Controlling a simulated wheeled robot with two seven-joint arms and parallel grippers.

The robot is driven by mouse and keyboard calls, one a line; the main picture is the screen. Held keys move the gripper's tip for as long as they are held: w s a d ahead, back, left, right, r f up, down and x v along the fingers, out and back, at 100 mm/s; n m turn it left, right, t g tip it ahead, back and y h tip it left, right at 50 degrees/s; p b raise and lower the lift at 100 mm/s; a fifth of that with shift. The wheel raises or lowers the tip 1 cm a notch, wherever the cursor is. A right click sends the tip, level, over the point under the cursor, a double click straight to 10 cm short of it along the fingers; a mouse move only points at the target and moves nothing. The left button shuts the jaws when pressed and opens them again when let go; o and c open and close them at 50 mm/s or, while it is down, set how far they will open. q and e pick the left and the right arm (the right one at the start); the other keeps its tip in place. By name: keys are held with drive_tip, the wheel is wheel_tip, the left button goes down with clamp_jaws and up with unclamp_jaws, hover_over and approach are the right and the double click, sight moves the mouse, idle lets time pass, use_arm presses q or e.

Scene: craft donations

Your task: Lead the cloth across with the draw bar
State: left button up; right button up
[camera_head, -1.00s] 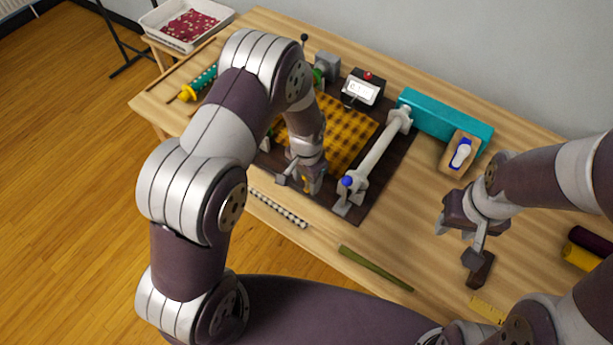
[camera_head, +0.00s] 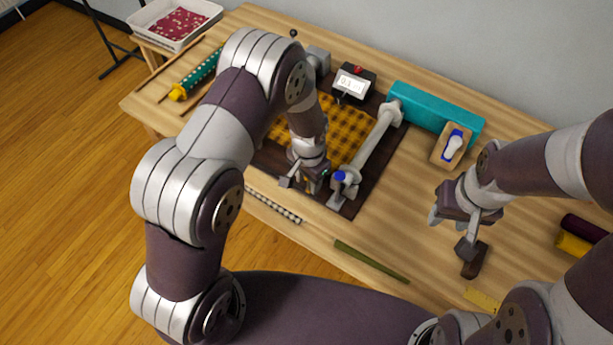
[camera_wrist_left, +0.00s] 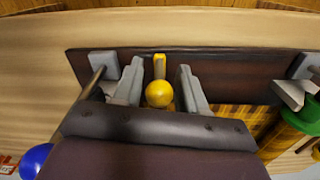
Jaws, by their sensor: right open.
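A yellow and black checked cloth (camera_head: 348,130) lies on a dark board (camera_head: 345,207). It also shows as a strip in the left wrist view (camera_wrist_left: 235,112). My left gripper (camera_head: 308,184) is low over the board's near side. In the left wrist view its fingers (camera_wrist_left: 160,88) stand apart on either side of a yellow ball knob (camera_wrist_left: 158,95), with gaps beside it. A small yellow tab (camera_wrist_left: 159,65) shows beyond the knob. The draw bar itself is mostly hidden by my left gripper and arm. My right gripper (camera_head: 452,230) is open right of the board.
A pale roller (camera_head: 370,150) with a blue knob (camera_head: 339,177) stands along the board's right side. A teal box (camera_head: 430,108), a display box (camera_head: 353,84) and a wooden block with a white and blue piece (camera_head: 453,146) are behind. A green strip (camera_head: 370,261) lies in front.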

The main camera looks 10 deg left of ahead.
use_arm(q)
wheel_tip(320, 180, up, 13)
drive_tip(key=shift+f+b, duration=0.15)
drive_tip(key=shift+b, duration=0.5)
